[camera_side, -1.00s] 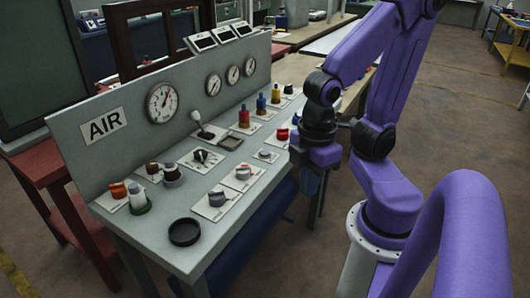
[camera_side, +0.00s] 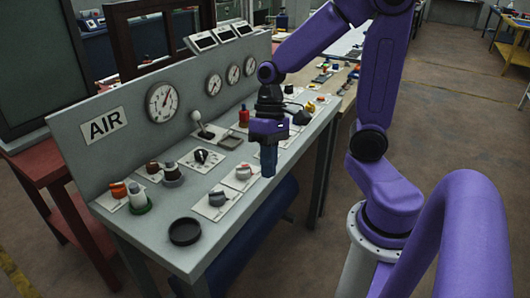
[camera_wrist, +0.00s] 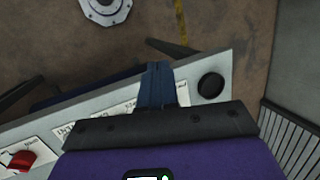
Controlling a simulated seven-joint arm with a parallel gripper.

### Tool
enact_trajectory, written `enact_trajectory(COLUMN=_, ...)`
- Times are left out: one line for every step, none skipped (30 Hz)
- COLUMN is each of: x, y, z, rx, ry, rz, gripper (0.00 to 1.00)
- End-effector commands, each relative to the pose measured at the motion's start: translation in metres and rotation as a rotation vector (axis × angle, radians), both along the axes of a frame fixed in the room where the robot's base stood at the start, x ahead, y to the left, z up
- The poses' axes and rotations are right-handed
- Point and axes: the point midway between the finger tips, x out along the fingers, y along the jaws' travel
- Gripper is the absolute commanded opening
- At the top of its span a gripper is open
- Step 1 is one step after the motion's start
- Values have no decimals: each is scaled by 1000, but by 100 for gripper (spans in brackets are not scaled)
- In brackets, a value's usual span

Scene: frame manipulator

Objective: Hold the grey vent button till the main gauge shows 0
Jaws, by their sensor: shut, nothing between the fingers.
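My gripper (camera_side: 268,170) is shut and empty, pointing down over the front part of the grey panel, right of a grey-topped knob (camera_side: 243,171). In the wrist view its blue fingers (camera_wrist: 160,72) lie together over white label plates. I cannot tell if the tips touch anything. Another grey knob (camera_side: 217,198) sits on a plate nearer the front left. Labels are too small to tell which is the vent button; it may be hidden behind my gripper. The largest gauge (camera_side: 162,103), right of the AIR sign, has a white dial; its reading is too small to make out.
A black round dish (camera_side: 185,231) sits at the panel's front left; it also shows in the wrist view (camera_wrist: 211,85). A lever (camera_side: 201,124), a black dial knob (camera_side: 202,156), a red knob (camera_side: 244,115) and orange knobs stand around. Smaller gauges line the back wall.

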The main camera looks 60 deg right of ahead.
Motion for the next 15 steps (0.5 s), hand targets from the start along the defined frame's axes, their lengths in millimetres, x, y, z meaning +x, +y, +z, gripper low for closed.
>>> enact_trajectory(x=8, y=-5, z=-1, rx=15, ry=14, rz=-67, gripper=0)
enact_trajectory(x=13, y=-7, z=-1, rx=24, ry=20, rz=-104, gripper=0)
enact_trajectory(x=19, y=-11, z=-1, rx=37, ry=30, rz=-154, gripper=0)
enact_trajectory(x=23, y=-13, z=-1, rx=47, ry=37, rz=-191, gripper=0)
enact_trajectory(x=27, y=-16, z=-2, rx=58, ry=43, rz=-228, gripper=0)
enact_trajectory(x=33, y=-20, z=-2, rx=71, ry=52, rz=-278, gripper=0)
enact_trajectory(x=38, y=-23, z=-2, rx=82, ry=57, rz=-316, gripper=0)
enact_trajectory(x=42, y=-27, z=-2, rx=92, ry=63, rz=-354, gripper=0)
enact_trajectory(x=48, y=-32, z=-3, rx=107, ry=70, rz=-403, gripper=0)
enact_trajectory(x=52, y=-36, z=-3, rx=118, ry=74, rz=-442, gripper=0)
enact_trajectory(x=57, y=-40, z=-3, rx=129, ry=79, rz=-479, gripper=0)
enact_trajectory(x=63, y=-46, z=-3, rx=145, ry=85, rz=-531, gripper=0)
enact_trajectory(x=67, y=-50, z=-4, rx=155, ry=88, rz=-568, gripper=0)
enact_trajectory(x=71, y=-54, z=-4, rx=168, ry=92, rz=-605, gripper=0)
enact_trajectory(x=76, y=-61, z=-4, rx=182, ry=97, rz=-656, gripper=0)
